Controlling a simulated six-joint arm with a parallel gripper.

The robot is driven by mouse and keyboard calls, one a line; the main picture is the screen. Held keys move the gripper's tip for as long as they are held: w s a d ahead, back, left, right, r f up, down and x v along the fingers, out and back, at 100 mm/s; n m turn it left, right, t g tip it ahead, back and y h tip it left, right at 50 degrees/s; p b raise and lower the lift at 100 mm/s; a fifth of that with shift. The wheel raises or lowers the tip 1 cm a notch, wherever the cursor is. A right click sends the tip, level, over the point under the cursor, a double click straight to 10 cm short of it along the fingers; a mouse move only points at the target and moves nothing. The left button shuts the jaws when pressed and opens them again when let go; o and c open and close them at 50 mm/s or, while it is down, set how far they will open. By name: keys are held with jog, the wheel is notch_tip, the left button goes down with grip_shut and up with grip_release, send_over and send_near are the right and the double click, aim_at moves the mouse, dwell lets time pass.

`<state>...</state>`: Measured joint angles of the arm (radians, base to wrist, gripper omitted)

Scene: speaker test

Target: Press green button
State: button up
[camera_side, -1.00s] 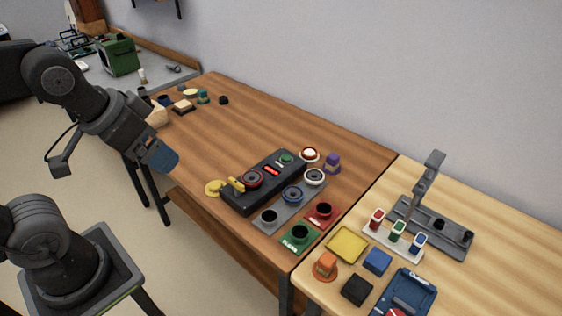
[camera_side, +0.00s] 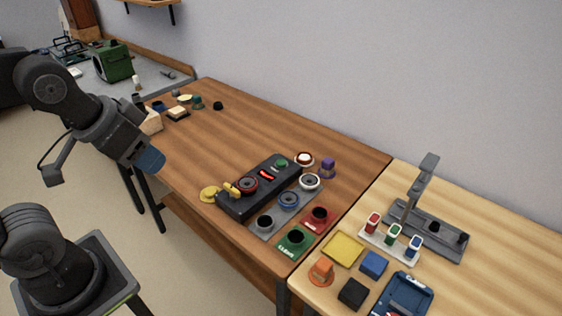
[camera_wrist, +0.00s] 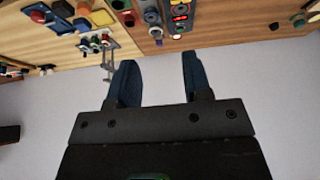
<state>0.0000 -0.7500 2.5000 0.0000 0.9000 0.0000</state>
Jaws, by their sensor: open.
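The green button (camera_side: 281,163) is a small round cap at the far right end of a black console (camera_side: 237,211) on the brown wooden table. My gripper (camera_side: 151,159) has blue fingers and hangs to the left of the console, beyond the table's near edge and well apart from the button. In the wrist view, my gripper (camera_wrist: 159,60) is open with nothing between its fingers. The console's red display (camera_wrist: 180,17) shows beyond the fingertips; I cannot clearly pick out the green button there.
A yellow tray (camera_side: 343,249) and a grey stand (camera_side: 424,180) occupy the right table. The brown table behind the console is mostly clear.

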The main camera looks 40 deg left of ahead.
grip_shut()
dwell(1.0)
